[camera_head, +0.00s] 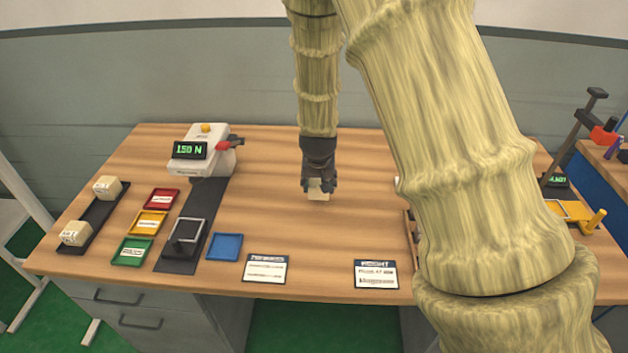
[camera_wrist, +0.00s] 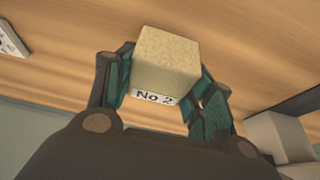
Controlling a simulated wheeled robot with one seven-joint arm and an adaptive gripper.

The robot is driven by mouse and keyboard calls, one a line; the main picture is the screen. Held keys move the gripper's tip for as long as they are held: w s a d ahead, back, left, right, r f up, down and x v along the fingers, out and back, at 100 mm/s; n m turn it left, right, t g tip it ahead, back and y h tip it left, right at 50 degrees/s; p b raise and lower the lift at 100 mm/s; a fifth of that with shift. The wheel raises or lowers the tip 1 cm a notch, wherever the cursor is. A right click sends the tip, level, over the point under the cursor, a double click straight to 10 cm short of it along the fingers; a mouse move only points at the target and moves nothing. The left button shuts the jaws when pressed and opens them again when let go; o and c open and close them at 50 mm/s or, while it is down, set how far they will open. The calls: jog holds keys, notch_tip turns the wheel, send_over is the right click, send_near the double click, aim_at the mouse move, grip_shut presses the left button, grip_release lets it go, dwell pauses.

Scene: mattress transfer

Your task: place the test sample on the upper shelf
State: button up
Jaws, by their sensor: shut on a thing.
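My gripper (camera_head: 319,184) is above the middle of the wooden table, pointing down. It is shut on a beige foam block (camera_head: 318,194), the test sample. In the wrist view the block (camera_wrist: 167,58) sits between the two fingers of my gripper (camera_wrist: 165,85), and a label on its side reads "No 2". Whether the block touches the table is hard to tell. The upper shelf cannot be clearly made out; a small part of a wooden rack (camera_head: 411,238) shows behind my arm at the right.
A black tray (camera_head: 88,215) at the left holds two more foam blocks. A force tester (camera_head: 203,150) reads "150 N". Red (camera_head: 163,199), yellow (camera_head: 148,222), green (camera_head: 133,251) and blue (camera_head: 225,247) trays stand nearby. Two cards lie at the front edge. My arm hides much of the right side.

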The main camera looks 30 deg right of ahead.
aim_at(314, 184)
jog(key=w, duration=0.4)
jog(key=shift+d+f+p, duration=0.2)
jog(key=shift+d+p, duration=0.05)
jog(key=shift+p, duration=0.1)
jog(key=shift+s+f+p, duration=0.2)
jog(key=shift+f+p, duration=0.1)
jog(key=shift+f, duration=1.35)
jog(key=shift+f, duration=0.15)
jog(key=o, duration=1.1)
jog(key=shift+c, duration=0.2)
jog(key=shift+w, duration=0.1)
